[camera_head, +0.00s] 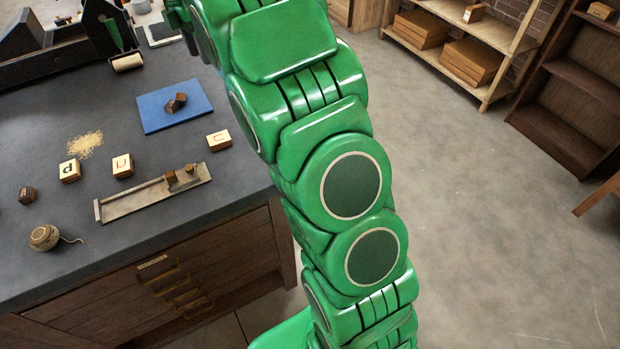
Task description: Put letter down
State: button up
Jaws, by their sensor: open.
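Three pale wooden letter blocks lie on the dark worktop (235,185). One block (70,171) shows a black letter like "d". Another block (122,166) shows a "u". A third block (219,140) shows a red letter like "c" or "u" and sits farther right, near the blue mat (150,120). They stand apart from each other. My green arm crosses the middle of the view and runs out at the top. My gripper's fingertips do not show, so I cannot see whether it holds a letter.
A metal composing stick (135,204) lies in front of the blocks. A dark piece (176,102) lies on the blue mat. A small dark block (27,195), a twine ball (44,237) and a press (60,55) are at left. Shelves (480,30) stand at back right.

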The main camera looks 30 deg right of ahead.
jog(key=s+d+f+m, duration=0.1)
jog(key=s+m, duration=0.6)
jog(key=s, duration=0.8)
jog(key=s+d+f+m, duration=0.1)
jog(key=s+f+m, duration=0.2)
jog(key=s+m, duration=0.4)
jog(key=s+f+m+g, duration=0.1)
jog(key=s+f+m, duration=0.2)
jog(key=s, duration=2.1)
jog(key=m, duration=0.4)
jog(key=shift+s+d+y, duration=0.3)
jog(key=shift+d+y, duration=0.1)
jog(key=shift+o, duration=0.5)
